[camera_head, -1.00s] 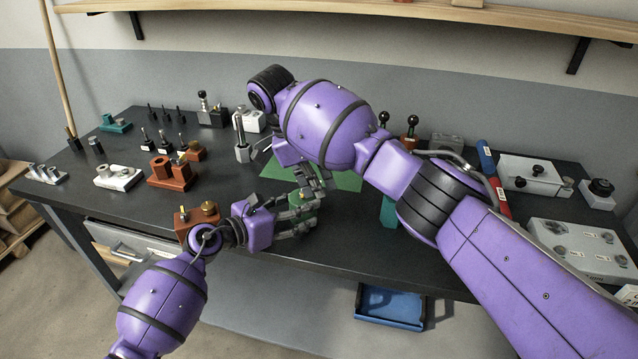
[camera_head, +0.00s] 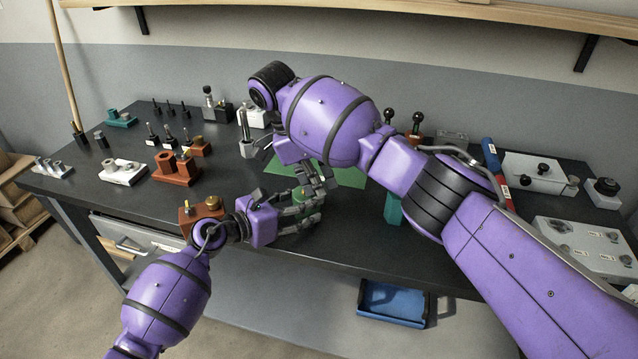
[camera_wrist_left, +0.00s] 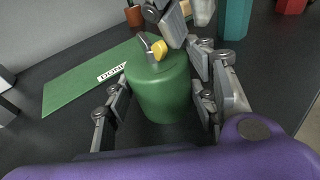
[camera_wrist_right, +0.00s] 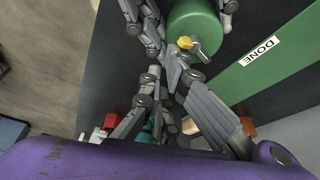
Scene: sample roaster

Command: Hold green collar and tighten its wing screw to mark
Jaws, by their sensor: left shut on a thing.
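The green collar (camera_head: 302,193) is at the bench's front edge, with my left gripper (camera_head: 308,212) shut around its sides. In the left wrist view the collar (camera_wrist_left: 162,92) is upright between the left fingers (camera_wrist_left: 165,105). Its wing screw (camera_wrist_left: 152,47), a grey wing with a yellow part, is on top. My right gripper (camera_head: 318,178) reaches down from above, its fingers close beside the wing screw. In the right wrist view the wing screw (camera_wrist_right: 193,45) lies just beyond the right fingers (camera_wrist_right: 172,72). Contact and the finger gap are unclear.
A green mat (camera_wrist_left: 75,85) labelled DONE lies behind the collar. A teal block (camera_head: 394,208) stands to the right, and an orange block (camera_head: 200,212) is left near the front edge. Several fixtures stand on the bench's left. A blue tray (camera_head: 392,302) sits below.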

